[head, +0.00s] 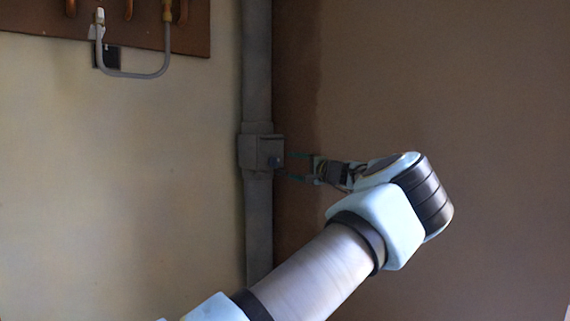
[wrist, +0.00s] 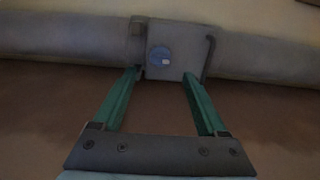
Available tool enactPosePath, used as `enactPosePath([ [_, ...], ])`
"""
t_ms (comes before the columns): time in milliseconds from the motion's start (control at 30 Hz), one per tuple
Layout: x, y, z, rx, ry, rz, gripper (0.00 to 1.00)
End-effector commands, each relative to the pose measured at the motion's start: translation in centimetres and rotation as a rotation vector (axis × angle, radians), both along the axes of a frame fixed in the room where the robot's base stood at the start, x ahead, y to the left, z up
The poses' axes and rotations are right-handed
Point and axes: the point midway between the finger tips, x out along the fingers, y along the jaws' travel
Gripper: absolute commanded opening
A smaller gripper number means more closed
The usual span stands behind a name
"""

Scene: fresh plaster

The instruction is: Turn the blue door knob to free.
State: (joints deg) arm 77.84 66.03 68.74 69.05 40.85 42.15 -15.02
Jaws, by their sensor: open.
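The blue door knob (wrist: 160,57) is a small round knob with a pale mark on its lower right. It sits on the face of a grey box (wrist: 172,38) fixed on a grey pipe. In the head view the knob (head: 274,162) is small and dark blue on the box (head: 259,150). My gripper (wrist: 168,74) has two green fingers, spread apart and empty. They point at the box, and the knob shows between and beyond the tips, nearer the left finger. In the head view my gripper (head: 287,166) is just right of the box. I cannot tell whether the fingertips touch it.
The grey pipe (head: 258,60) runs vertically along the wall corner. The brown wall (head: 450,80) at right is bare.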

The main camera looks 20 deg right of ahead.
Motion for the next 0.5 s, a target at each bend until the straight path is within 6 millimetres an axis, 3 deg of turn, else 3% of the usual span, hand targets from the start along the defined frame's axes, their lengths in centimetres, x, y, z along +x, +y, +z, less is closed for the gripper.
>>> enactPosePath([
  [200, -2.5, -1.2, 0.1, 0.001, 0.000, -0.001, 0.75],
  [500, -3.0, -1.4, 0.0, 0.000, 0.000, 0.001, 0.75],
])
